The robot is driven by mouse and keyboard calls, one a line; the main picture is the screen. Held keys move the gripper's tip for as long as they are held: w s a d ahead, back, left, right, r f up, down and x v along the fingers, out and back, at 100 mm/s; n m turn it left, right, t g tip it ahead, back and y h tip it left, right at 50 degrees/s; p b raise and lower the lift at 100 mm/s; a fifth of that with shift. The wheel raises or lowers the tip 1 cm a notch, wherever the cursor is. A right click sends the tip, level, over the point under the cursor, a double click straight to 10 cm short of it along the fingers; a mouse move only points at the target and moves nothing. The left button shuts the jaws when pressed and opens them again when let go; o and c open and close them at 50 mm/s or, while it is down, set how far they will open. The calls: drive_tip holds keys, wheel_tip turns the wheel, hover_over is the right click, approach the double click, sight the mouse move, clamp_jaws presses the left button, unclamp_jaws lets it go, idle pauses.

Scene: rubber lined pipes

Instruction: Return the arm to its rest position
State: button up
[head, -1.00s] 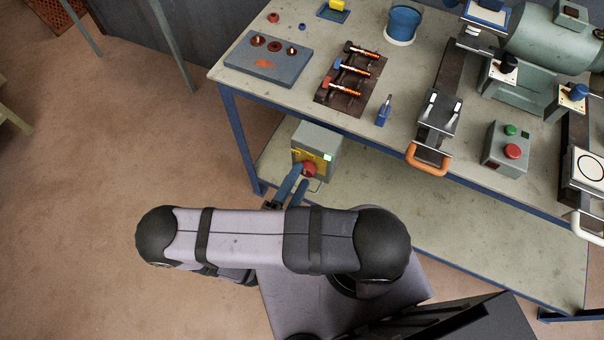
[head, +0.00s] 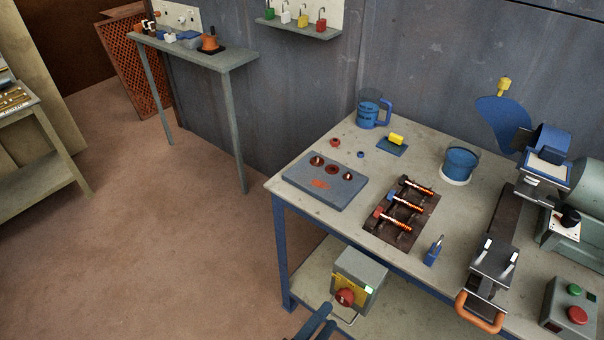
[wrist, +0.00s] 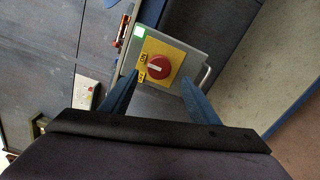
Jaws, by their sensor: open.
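My gripper (wrist: 158,95) is open in the wrist view, its two blue fingers apart with nothing between them. Beyond the fingertips is a grey switch box with a yellow plate (wrist: 173,73) and a red rotary knob (wrist: 158,67). In the head view only the blue fingers of my gripper (head: 320,318) show at the bottom edge, just in front of the switch box (head: 360,270) on the lower shelf. I cannot tell whether the fingers touch the box. A green light (head: 369,290) shows on the box. The rest of my arm is out of the head view.
The workbench (head: 285,185) stands above the box. Open floor (head: 170,250) lies to the left.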

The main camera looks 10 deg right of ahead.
wheel_tip(320, 180, down, 7)
drive_tip(key=g+h+b, duration=0.1)
drive_tip(key=g+b, duration=0.4)
drive_tip(key=d+r+m+g+y+p, duration=0.1)
drive_tip(key=r+m+g+y+p, duration=0.1)
drive_tip(key=r, duration=0.6)
drive_tip(key=d+r+m+g+y+p, duration=0.2)
drive_tip(key=r+m+g+y+p, duration=0.1)
drive_tip(key=r+m+y, duration=0.3)
drive_tip(key=s+d+r+m+g+y+p, duration=0.1)
drive_tip(key=r+y+p, duration=0.4)
drive_tip(key=r, duration=0.6)
drive_tip(key=d+m+g+y, duration=0.1)
drive_tip(key=m, duration=0.1)
drive_tip(key=shift+d+m+g, duration=0.2)
drive_tip(key=shift+m+g, duration=0.1)
drive_tip(key=shift+m, duration=0.1)
